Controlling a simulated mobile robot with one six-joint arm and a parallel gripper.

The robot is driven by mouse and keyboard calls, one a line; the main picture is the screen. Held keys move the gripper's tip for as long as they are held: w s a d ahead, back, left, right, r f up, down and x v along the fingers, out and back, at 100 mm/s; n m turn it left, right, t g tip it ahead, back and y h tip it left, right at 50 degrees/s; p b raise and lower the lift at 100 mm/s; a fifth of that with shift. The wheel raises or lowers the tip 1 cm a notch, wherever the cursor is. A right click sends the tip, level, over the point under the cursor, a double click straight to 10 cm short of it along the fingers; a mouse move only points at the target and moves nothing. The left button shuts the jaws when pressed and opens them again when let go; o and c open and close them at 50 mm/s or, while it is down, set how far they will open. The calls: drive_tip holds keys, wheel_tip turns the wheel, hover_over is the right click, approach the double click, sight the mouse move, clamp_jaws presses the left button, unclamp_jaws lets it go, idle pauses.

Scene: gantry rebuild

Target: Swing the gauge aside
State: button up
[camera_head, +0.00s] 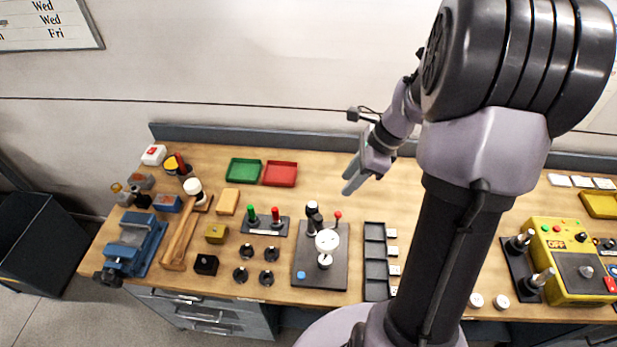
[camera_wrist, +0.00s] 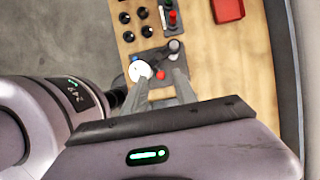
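The gauge, a white round dial (camera_head: 327,241), stands on a dark base plate (camera_head: 309,279) near the front of the bench. Black knobbed posts (camera_head: 313,210) and a small red knob (camera_head: 338,214) stand behind it on the same plate. In the wrist view the white dial (camera_wrist: 141,70) shows beside the left fingertip, and the red knob (camera_wrist: 160,75) shows between the fingers. My gripper (camera_head: 348,182) is open and empty, raised above the bench, behind and right of the gauge. It also shows in the wrist view (camera_wrist: 161,80). I cannot tell whether anything lies under the dial.
A black compartment tray (camera_head: 375,268) lies right of the plate. Green (camera_head: 243,170) and red (camera_head: 279,174) trays lie behind. A switch stand with green and red knobs (camera_head: 265,226), a mallet (camera_head: 184,232) and a blue vise (camera_head: 134,246) are to the left. A yellow control box (camera_head: 565,243) is far right.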

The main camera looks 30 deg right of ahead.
sight(319, 217)
drive_tip(key=b+x, duration=0.2)
drive_tip(key=x, duration=1.4)
drive_tip(key=shift+s, duration=0.15)
drive_tip(key=shift+c, duration=0.4)
clamp_jaws()
